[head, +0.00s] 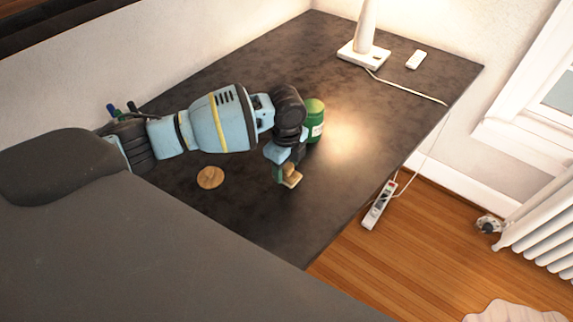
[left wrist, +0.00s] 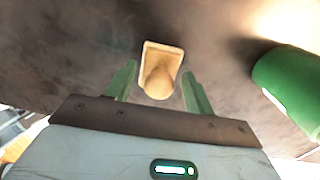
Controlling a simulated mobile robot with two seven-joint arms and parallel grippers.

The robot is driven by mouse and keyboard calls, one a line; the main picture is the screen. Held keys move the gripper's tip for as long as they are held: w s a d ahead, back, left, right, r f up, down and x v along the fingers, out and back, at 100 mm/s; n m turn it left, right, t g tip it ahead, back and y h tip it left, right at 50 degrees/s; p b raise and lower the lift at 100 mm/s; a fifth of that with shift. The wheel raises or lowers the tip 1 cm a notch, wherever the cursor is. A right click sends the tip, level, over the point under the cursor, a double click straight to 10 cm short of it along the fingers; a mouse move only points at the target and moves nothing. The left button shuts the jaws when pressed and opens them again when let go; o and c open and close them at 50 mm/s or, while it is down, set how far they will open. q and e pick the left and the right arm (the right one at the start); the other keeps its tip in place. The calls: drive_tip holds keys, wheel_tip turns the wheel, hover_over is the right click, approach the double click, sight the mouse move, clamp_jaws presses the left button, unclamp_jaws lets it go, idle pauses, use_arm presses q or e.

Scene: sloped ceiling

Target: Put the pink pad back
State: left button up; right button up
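I cannot make out a pink pad in either view. My left gripper (head: 284,177) is low over the dark desk, fingers pointing down. In the left wrist view its two green fingers (left wrist: 159,72) stand apart, open. A small tan wooden-looking piece (left wrist: 162,57), with a squarish base and a rounded knob, lies between and just beyond the fingertips, with gaps on both sides. The tan piece also shows at the fingertips in the head view (head: 292,179). Whether a finger touches it is not clear. My right gripper is not in view.
A green can (head: 314,120) stands right beside my left gripper. A round cork-coloured disc (head: 210,177) lies on the desk (head: 255,225). Pens (head: 122,110) show behind my arm. A lamp (head: 364,52) and white box (head: 416,60) are at the back. The desk's front middle is clear.

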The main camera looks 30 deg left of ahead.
use_arm(q)
drive_tip(key=shift+o, duration=0.3)
drive_tip(key=shift+r, duration=0.1)
wheel_tip(320, 180, up, 12)
drive_tip(key=p, duration=0.1)
idle(0.3)
idle(1.3)
